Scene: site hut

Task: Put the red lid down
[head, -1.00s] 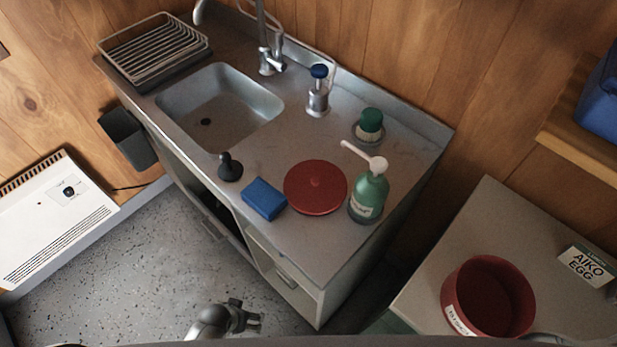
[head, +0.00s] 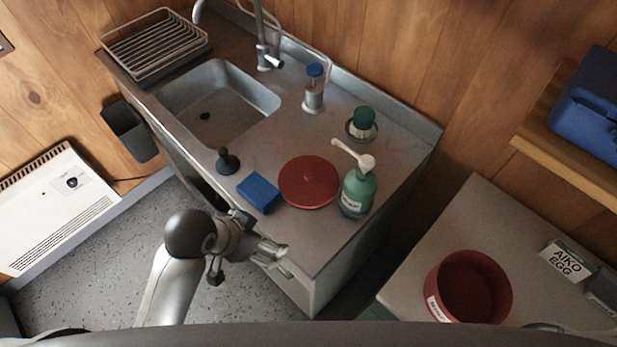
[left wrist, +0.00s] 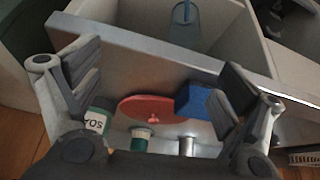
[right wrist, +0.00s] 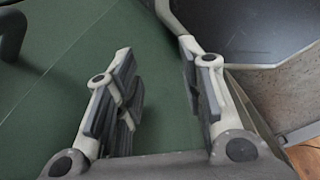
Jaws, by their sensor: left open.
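The red lid (head: 308,181) lies flat on the steel sink counter, between the blue sponge (head: 258,192) and the green soap bottle (head: 357,192). My left gripper (head: 284,258) is open and empty at the counter's front edge, in front of the lid and apart from it. In the left wrist view the lid (left wrist: 146,108) shows between the open fingers (left wrist: 160,78), beyond them. The red pot (head: 437,285) stands open on the right-hand cabinet. My right gripper (right wrist: 157,75) is open and empty in the right wrist view, over a dark green surface.
A black stopper (head: 227,161) stands left of the sponge. The sink basin (head: 222,100) is at the left. Bare counter shows in front of the lid.

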